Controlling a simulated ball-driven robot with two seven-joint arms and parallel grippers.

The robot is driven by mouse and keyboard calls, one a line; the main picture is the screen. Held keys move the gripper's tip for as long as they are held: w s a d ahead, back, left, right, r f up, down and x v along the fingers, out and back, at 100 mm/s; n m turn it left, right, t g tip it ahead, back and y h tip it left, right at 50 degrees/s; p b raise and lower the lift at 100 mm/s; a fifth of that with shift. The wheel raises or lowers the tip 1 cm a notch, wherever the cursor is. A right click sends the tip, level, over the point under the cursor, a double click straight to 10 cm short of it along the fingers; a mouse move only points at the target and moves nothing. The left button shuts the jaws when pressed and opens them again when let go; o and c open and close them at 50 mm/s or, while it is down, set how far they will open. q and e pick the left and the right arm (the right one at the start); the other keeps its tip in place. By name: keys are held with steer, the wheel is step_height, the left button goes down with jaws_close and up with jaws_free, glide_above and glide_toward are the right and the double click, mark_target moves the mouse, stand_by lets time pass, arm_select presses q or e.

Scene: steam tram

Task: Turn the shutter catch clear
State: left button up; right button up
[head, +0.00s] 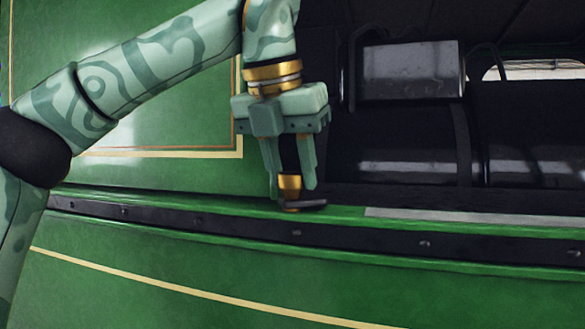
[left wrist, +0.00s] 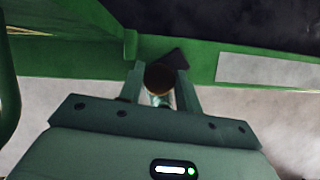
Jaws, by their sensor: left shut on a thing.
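The shutter catch (head: 310,205) is a dark flat tongue under a brass knob (head: 290,188), on the green ledge of the tram's side. In the head view its tongue points right, along the ledge. My left gripper (head: 290,181) reaches down from above and is shut on the catch's knob, one finger on each side. In the left wrist view the dark round end of the knob (left wrist: 158,77) sits between the two fingers, and the dark tongue (left wrist: 178,57) slants up to the right behind it. My right gripper is not in view.
A black riveted rail (head: 350,238) runs along the green tram side below the ledge. A pale grey strip (head: 470,217) lies on the ledge to the right of the catch. Behind is a dark opening with black machinery (head: 410,130). A green panel (head: 170,170) stands at left.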

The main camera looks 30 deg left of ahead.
arm_select(q)
steer(key=shift+r, duration=0.1)
steer(key=o, duration=1)
steer(key=shift+d, duration=0.1)
steer(key=shift+c, duration=0.2)
steer(key=shift+s+d, duration=0.1)
steer(key=shift+s+a, duration=0.2)
steer(key=shift+a, duration=0.05)
steer(key=shift+w+r, duration=0.1)
steer(key=v, duration=1.6)
steer(key=shift+s+d, duration=0.2)
steer(key=shift+s, duration=0.05)
steer(key=shift+r, duration=0.1)
